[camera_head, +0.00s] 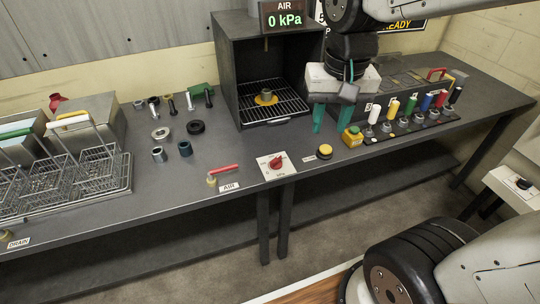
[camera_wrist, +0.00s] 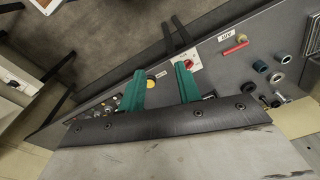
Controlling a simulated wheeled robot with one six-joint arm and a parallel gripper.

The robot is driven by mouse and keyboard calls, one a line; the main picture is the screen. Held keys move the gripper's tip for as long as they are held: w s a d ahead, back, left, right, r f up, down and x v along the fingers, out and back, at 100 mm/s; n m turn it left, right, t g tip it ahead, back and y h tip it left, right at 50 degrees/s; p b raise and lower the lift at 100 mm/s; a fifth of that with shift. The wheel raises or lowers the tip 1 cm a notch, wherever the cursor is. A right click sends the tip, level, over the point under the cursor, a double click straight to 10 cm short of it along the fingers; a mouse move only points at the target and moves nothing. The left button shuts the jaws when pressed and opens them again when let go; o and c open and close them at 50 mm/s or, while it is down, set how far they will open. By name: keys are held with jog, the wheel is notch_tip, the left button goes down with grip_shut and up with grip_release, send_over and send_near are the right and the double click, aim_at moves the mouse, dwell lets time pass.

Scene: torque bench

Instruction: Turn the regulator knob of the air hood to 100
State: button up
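The air hood (camera_head: 228,70) is a dark open box at the back of the bench, with a wire rack inside and a display above reading AIR 0 kPa (camera_head: 285,19). The regulator knob (camera_head: 277,161) is red on a white plate at the bench's front edge. In the wrist view the knob (camera_wrist: 189,64) shows just beyond a green fingertip. My gripper (camera_head: 331,118) has two green fingers set apart with nothing between them. It hangs above the bench, right of the hood opening and up and right of the knob, not touching it. The dial marks are too small to read.
A red-handled valve (camera_head: 222,170) by the AIR label lies left of the knob. A yellow button (camera_head: 324,151) stands right of it, and a yellow-green box (camera_head: 352,137) is close to my gripper. Several coloured handles stand at right. Wire baskets (camera_head: 100,165) and loose metal parts are at left.

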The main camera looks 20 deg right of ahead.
jog(key=w+a+f+m, duration=0.1)
jog(key=w+f+m, duration=0.4)
jog(key=w+f, duration=0.6)
jog(key=m+g, duration=0.1)
jog(key=m, duration=0.2)
send_over(276, 159)
notch_tip(276, 159, down, 8)
jog(key=shift+f, duration=0.1)
jog(key=shift+m, duration=0.3)
notch_tip(276, 159, down, 8)
jog(key=shift+w+f, duration=0.1)
grip_shut()
